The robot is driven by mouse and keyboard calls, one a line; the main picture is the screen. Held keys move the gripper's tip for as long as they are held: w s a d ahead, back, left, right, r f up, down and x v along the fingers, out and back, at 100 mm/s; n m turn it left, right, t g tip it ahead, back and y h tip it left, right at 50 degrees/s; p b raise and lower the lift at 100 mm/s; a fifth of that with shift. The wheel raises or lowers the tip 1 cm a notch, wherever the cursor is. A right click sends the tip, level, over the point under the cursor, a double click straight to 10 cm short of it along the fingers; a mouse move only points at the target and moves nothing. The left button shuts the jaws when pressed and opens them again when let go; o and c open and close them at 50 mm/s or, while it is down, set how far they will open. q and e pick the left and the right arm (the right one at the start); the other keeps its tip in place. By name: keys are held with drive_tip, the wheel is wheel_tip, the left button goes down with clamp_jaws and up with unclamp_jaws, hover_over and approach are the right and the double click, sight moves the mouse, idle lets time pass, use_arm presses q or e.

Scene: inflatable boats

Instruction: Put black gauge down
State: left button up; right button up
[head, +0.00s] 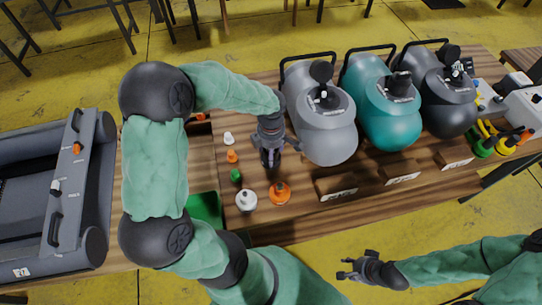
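My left gripper (271,158) points down over the wooden table, between the small caps and the grey boat. A dark, upright piece (270,160) shows at its fingers, which may be the black gauge. The fingers hide much of it, and I cannot tell whether they grip it or whether it touches the table. My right gripper (347,269) is open and empty in front of the table, low in the view.
Grey (328,130), teal (388,115) and black (445,105) inflatable boats stand at the right with dark fittings on top. Small white, orange and green caps (236,175) stand left of the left gripper. A green bin (205,208) and a grey boat (85,190) are further left.

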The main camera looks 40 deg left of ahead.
use_arm(q)
drive_tip(key=shift+f, duration=1.25)
drive_tip(key=shift+f+b, duration=0.1)
drive_tip(key=shift+b, duration=0.25)
drive_tip(key=o, duration=1.4)
drive_tip(key=shift+c, duration=0.2)
drive_tip(key=shift+r+p, duration=0.3)
drive_tip(key=shift+r, duration=0.1)
wheel_tip(320, 180, up, 11)
drive_tip(key=p, duration=0.2)
drive_tip(key=shift+r+p, duration=0.2)
drive_tip(key=shift+p, duration=0.2)
